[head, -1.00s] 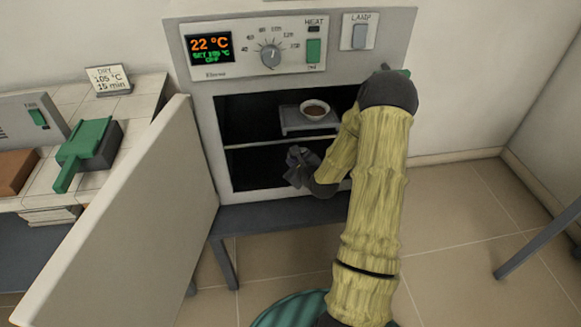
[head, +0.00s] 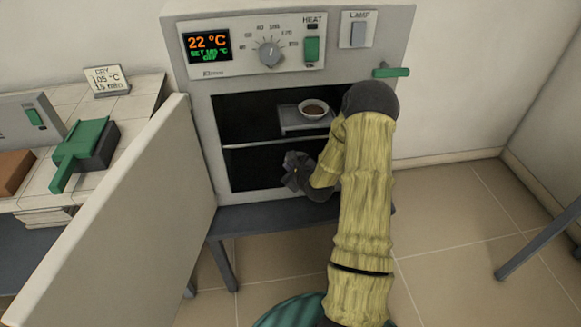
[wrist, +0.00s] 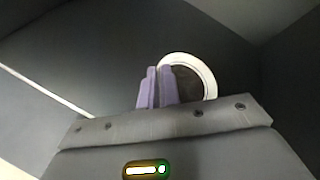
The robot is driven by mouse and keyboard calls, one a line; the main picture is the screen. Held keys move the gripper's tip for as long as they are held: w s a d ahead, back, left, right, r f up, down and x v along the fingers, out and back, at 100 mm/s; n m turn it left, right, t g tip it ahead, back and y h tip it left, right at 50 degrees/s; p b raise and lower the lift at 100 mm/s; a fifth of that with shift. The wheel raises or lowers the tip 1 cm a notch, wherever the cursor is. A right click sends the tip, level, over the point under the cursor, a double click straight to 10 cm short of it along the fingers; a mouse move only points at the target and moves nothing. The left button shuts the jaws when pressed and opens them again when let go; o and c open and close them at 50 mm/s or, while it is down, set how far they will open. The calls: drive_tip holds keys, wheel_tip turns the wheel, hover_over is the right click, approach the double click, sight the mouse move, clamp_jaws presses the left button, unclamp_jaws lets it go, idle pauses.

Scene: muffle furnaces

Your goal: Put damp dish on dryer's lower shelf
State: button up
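The dryer (head: 200,130) stands with its door open. My gripper (wrist: 157,85) is inside its lower space, under the wire shelf. In the wrist view its two purple fingers are close together at the left rim of a white dish (wrist: 208,82) with a dark inside. The rim passes between the fingers, so they appear shut on it. In the head view my gripper (head: 297,172) hides this dish. Another white dish with brown contents (head: 313,109) sits on a grey stand (head: 293,122) in the upper space.
The open door (head: 130,220) bounds the left side. The wire shelf edge (head: 265,144) runs just above my gripper. A bench (head: 130,95) at the left holds a green-handled tool (head: 82,148) and a sign (head: 106,80). The display reads 22 °C.

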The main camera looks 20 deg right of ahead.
drive_tip(key=o, duration=0.5)
drive_tip(key=shift+c, duration=0.2)
drive_tip(key=p+v, duration=0.1)
drive_tip(key=v, duration=1.1)
drive_tip(key=shift+p, duration=0.3)
drive_tip(key=shift+w+a, duration=0.1)
